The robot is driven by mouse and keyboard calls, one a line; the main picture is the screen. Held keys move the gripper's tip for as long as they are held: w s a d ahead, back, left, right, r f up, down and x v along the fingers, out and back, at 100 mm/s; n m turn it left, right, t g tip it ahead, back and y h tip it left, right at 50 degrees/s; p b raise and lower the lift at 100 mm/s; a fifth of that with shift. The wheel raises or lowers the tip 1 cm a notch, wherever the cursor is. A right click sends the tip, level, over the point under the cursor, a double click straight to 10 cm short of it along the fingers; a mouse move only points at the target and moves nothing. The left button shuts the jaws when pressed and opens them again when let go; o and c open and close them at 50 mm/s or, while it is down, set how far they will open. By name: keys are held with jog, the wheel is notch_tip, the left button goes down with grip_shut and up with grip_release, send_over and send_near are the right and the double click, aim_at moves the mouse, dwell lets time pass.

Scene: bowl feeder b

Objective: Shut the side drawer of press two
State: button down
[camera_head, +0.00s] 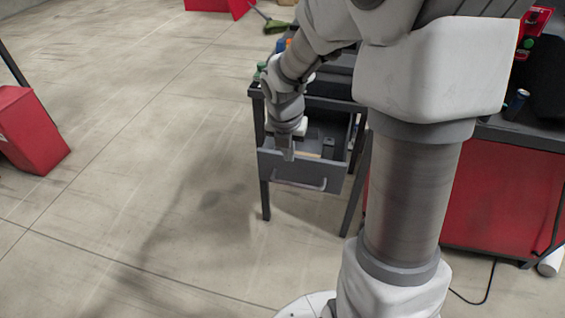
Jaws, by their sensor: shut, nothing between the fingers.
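The grey side drawer (277,168) sits in a small dark table (261,187) in the middle of the head view. The drawer is pulled out, and small items show inside it. It has a curved handle (300,184) low on its front. My gripper (288,156) points down at the drawer's front edge, left of its middle, with its fingers together and nothing held. I cannot tell whether the fingertips touch the drawer front. My arm hides part of the table top and the drawer's back.
A red cabinet (500,205) with a dark top stands to the right, behind my column. A red box (30,130) is at the left. A cable runs on the floor at lower right. The floor left of the table is clear.

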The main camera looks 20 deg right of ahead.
aim_at(290, 171)
jog(key=b+x, duration=0.4)
jog(key=x, duration=0.6)
jog(key=shift+b, duration=0.35)
jog(key=shift+r, duration=0.15)
